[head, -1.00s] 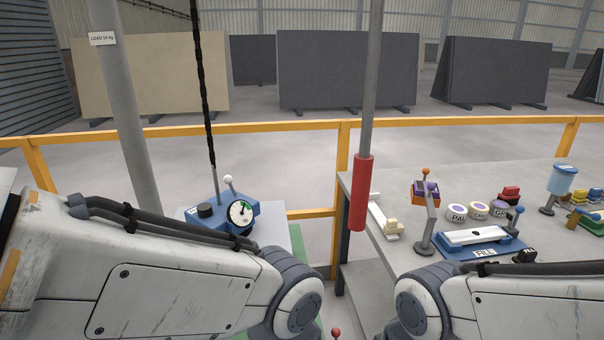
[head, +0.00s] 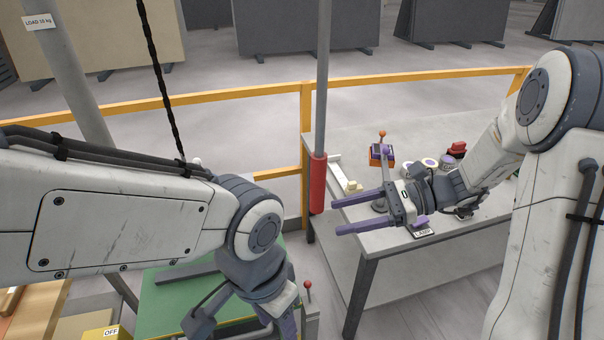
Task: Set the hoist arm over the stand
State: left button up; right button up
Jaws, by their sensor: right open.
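A grey rod with a red grip (head: 318,183) hangs upright in front of the yellow rail. My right gripper (head: 338,214) is open and empty, its purple fingers pointing left, their tips close to the right of the red grip. I cannot tell if they touch it. A dark chain (head: 160,80) comes down from above, its lower end hidden behind my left arm. The hoist arm itself is out of view above. A green-topped surface (head: 165,308), perhaps the stand, is at lower left. My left gripper (head: 288,325) is at the bottom edge, partly cut off; its opening is unclear.
A yellow rail (head: 200,104) runs behind. A grey post (head: 70,75) with a load label stands at left. A yellow OFF box (head: 105,334) is at bottom left.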

jog(key=w+d+r+m+t+y, duration=0.1)
jog(key=w+r+m+t+y, duration=0.15)
jog(key=w+r, duration=0.2)
jog(key=a+p, duration=0.4)
jog(key=a, duration=0.6)
jog(key=shift+w+y, duration=0.45)
grip_shut()
dwell(0.6)
